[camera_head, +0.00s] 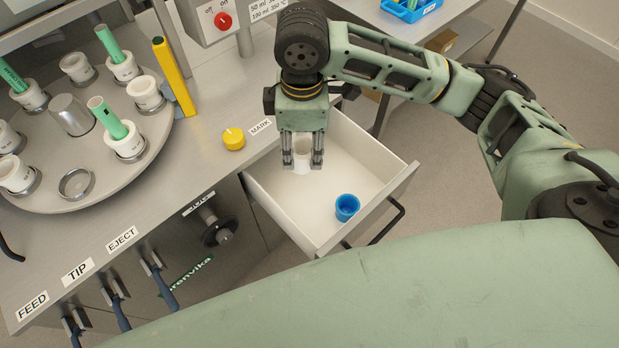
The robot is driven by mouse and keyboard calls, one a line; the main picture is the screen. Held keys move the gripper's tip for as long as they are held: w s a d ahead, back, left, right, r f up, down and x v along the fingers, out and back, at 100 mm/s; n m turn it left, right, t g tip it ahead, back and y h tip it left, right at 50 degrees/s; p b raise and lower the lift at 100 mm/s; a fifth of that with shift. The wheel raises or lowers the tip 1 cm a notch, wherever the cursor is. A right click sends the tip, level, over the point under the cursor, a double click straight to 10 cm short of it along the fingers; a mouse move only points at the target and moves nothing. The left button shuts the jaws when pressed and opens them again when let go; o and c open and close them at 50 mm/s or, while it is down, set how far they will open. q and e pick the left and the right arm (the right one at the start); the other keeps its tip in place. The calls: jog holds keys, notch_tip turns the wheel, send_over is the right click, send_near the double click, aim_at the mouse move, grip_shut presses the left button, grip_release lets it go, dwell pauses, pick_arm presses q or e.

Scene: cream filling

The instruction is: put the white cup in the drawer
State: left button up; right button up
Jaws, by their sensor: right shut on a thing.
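The white cup (302,160) is held upright between the two fingers of my right gripper (303,158). The gripper is shut on it and points down, over the back part of the open drawer (262,196). I cannot tell whether the cup touches the drawer floor. The drawer is pulled out from under the metal counter and has white walls. A blue cup (347,207) stands in the drawer's front part, to the right of and nearer than the white cup. My left gripper is not in view.
A round turntable (110,190) with several white cups and green tubes stands at the left. A yellow knob (233,139) and a yellow marker (172,75) are on the counter. Levers (115,303) stick out at the counter's front. The drawer's middle is clear.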

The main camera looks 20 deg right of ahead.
jog(key=f+n, duration=0.1)
jog(key=n, duration=0.1)
jog(key=w+a+f+n+b, duration=0.1)
jog(key=f+n, duration=0.1)
jog(key=w+a+f+n+b, duration=0.1)
jog(key=f+n, duration=0.1)
notch_tip(320, 180, down, 3)
jog(key=w+a+n+b, duration=0.1)
jog(key=n, duration=0.6)
send_over(288, 208)
notch_tip(288, 208, down, 14)
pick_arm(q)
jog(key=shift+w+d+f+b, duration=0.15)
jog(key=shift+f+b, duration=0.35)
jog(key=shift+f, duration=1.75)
pick_arm(e)
jog(key=shift+f, duration=2.45)
jog(key=shift+f, duration=0.15)
jog(key=o, duration=1.2)
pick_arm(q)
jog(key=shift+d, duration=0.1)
pick_arm(e)
jog(key=shift+o, duration=0.2)
